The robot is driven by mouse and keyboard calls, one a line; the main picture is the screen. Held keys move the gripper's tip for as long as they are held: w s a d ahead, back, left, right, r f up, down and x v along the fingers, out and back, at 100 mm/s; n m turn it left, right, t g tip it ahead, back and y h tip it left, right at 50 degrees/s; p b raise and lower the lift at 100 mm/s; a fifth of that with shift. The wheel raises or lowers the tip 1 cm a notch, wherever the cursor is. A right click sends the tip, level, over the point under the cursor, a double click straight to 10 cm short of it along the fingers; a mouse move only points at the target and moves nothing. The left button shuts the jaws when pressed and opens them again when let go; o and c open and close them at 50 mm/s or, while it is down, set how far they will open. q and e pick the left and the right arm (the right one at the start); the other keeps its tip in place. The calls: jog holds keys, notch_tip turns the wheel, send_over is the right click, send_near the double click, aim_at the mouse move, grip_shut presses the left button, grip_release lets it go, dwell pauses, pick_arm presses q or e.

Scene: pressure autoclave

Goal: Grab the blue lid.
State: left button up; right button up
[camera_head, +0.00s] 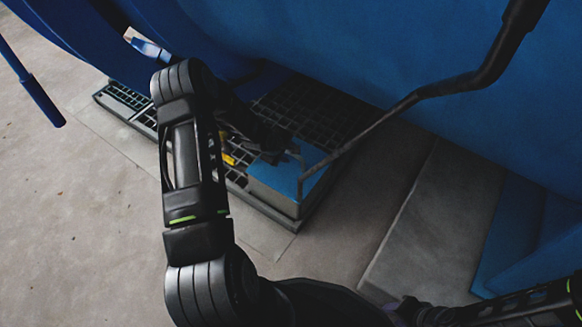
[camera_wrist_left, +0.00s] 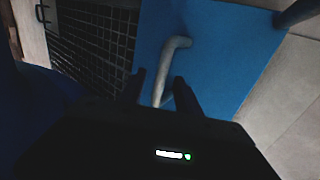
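The blue lid (camera_head: 292,180) lies flat on a grey box (camera_head: 275,203) at the edge of a dark grated platform. In the left wrist view the lid (camera_wrist_left: 225,50) fills the middle, with a grey bent handle (camera_wrist_left: 166,62) on it. My left gripper (camera_head: 290,152) is at the lid's far side. In the left wrist view its fingers (camera_wrist_left: 160,88) are apart, with the handle between them. I cannot see clear contact with the handle. A dark part of my right arm shows at the lower right; its fingertips cannot be made out.
The grated platform (camera_head: 118,101) lies under the large blue vessel (camera_head: 340,45). A dark bent bar (camera_head: 440,92) crosses in front of the vessel and ends over the lid. A yellow item (camera_head: 228,158) is beside my left arm. The floor at left (camera_head: 70,220) is clear.

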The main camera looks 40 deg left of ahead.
pick_arm(q)
jog(key=shift+w+f, duration=0.35)
jog(key=shift+f, duration=0.3)
jog(key=shift+r, duration=0.1)
jog(key=shift+c, duration=0.2)
grip_shut()
dwell(1.0)
jog(key=shift+w+r, duration=0.1)
